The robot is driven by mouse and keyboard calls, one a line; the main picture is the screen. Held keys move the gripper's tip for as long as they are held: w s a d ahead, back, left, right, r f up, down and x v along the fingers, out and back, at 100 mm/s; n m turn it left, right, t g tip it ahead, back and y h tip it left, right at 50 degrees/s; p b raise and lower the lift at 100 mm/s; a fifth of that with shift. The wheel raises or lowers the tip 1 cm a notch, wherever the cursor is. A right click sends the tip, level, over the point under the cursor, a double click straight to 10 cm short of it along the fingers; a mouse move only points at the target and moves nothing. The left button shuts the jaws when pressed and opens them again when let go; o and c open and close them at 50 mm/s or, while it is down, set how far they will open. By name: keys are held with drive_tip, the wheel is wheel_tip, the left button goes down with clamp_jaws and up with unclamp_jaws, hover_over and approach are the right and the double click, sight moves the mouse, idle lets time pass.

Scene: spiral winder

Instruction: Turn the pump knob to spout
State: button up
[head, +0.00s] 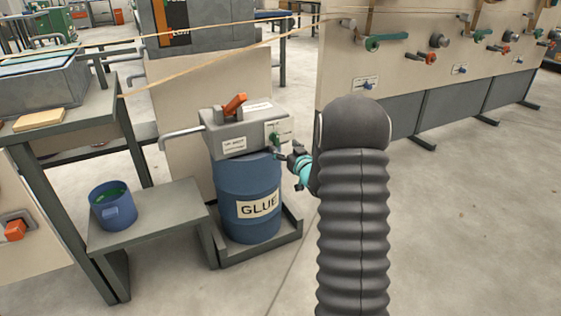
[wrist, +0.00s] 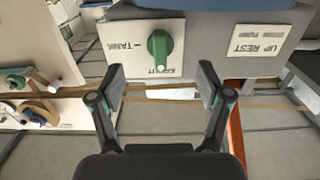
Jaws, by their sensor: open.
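The pump knob is a small green knob (head: 274,138) on the side of the grey pump box (head: 232,129), which sits on top of the blue glue drum (head: 250,190). In the wrist view the green knob (wrist: 160,45) stands out from a white label plate, its grip bar roughly upright. TANK is printed to its left and SPOUT just below, partly hard to read. My gripper (wrist: 161,80) is open and empty, its fingertips apart on either side below the knob and not touching it. In the head view my gripper (head: 292,158) is close to the knob, partly hidden by my arm.
An orange lever (head: 234,104) is on top of the pump box. A bent spout pipe (head: 180,135) points left, above a stand (head: 160,220) holding a blue bucket (head: 113,205). A panel with knobs (head: 438,41) stands behind at right. Open floor lies right.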

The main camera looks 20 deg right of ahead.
drive_tip(key=s, duration=0.9)
drive_tip(key=s+a+r+g+h+p, duration=0.1)
drive_tip(key=s+a+r+g+h, duration=0.2)
drive_tip(key=a+r, duration=0.3)
drive_tip(key=s+a+r+g, duration=0.2)
drive_tip(key=s+a+r, duration=0.1)
drive_tip(key=s, duration=0.3)
drive_tip(key=s+a+r+m+g+p, duration=0.1)
drive_tip(key=s+a+r+g, duration=0.1)
drive_tip(key=s, duration=0.4)
drive_tip(key=shift+s+a+r+g, duration=0.15)
drive_tip(key=shift+a+r+g, duration=0.3)
drive_tip(key=shift+a, duration=0.5)
